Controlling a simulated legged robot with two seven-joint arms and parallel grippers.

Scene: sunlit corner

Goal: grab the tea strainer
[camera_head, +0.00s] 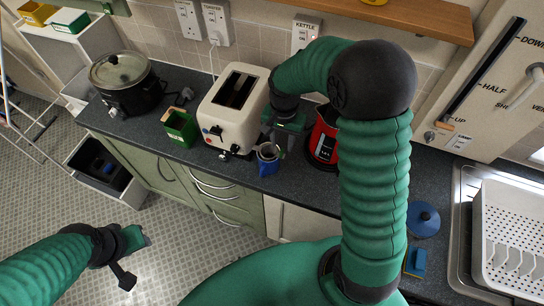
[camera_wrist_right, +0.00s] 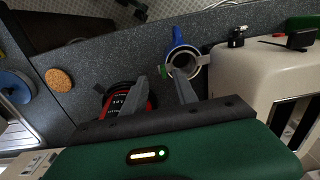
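A small round metal-rimmed piece, which looks like the tea strainer (camera_head: 269,151), sits at the top of a blue mug (camera_head: 266,169) on the dark worktop. In the right wrist view the strainer (camera_wrist_right: 185,64) shows as a pale ring, with the blue mug (camera_wrist_right: 178,40) behind it. My right gripper (camera_wrist_right: 153,75) is open and empty, with one finger near the ring's lower edge and the other to its left. I cannot tell whether that finger touches it. In the head view the right gripper (camera_head: 284,135) is just above the mug. My left gripper (camera_head: 135,256) is over the floor, away from everything; its fingers are unclear.
A cream toaster (camera_head: 233,108) stands left of the mug. A red and black kettle (camera_head: 323,140) stands to its right, partly behind my right arm. A green box (camera_head: 180,128) and a slow cooker (camera_head: 125,85) are further left. A white dish rack (camera_head: 505,235) is far right.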

